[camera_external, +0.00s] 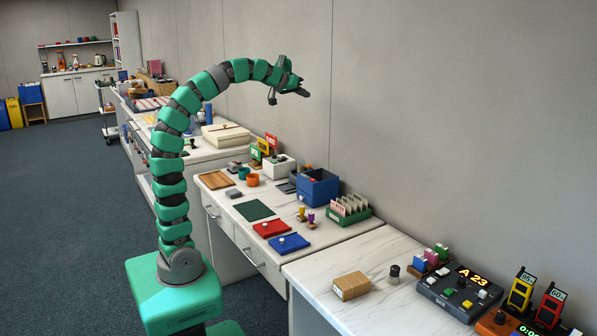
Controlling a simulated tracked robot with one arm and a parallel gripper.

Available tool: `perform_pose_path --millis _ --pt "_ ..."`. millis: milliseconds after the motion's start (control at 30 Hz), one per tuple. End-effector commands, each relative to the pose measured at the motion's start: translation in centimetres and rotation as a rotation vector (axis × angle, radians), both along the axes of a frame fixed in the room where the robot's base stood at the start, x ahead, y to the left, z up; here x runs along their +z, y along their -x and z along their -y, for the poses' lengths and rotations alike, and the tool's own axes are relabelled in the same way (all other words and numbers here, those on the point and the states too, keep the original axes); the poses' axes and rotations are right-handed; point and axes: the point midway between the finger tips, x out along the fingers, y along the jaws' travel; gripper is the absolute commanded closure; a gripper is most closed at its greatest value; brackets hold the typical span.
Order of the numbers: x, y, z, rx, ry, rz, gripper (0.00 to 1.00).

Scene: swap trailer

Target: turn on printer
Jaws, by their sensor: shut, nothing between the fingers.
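My gripper (303,92) is shut and empty, held high in the air above the counter near the wall and pointing right. It touches nothing. I cannot tell for sure which thing is the printer. A small white box (281,167) with a dark top detail stands at the back of the middle counter. A dark console (459,292) with a lit "A 23" display and several coloured buttons stands on the near right counter. No power switch can be made out on the white box at this size.
The middle counter (335,232) holds a blue bin (317,187), a green card rack (349,211), red (272,228) and blue (287,244) trays and several stamps. A cardboard box (351,286) stands on the near counter. The carpet (60,200) to the left is clear.

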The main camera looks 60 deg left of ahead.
Motion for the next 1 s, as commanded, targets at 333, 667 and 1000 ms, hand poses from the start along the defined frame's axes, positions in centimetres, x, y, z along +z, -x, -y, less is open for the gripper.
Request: perform_pose_path --millis 333,667,1000 --pt "-1.4 -5.5 -4.8 0.113 0.156 -0.150 1.00" --pt "-4.3 -9.3 -9.9 0.246 0.297 -0.290 1.00" --pt "-8.0 -11.7 -15.7 0.407 0.431 -0.425 1.00"
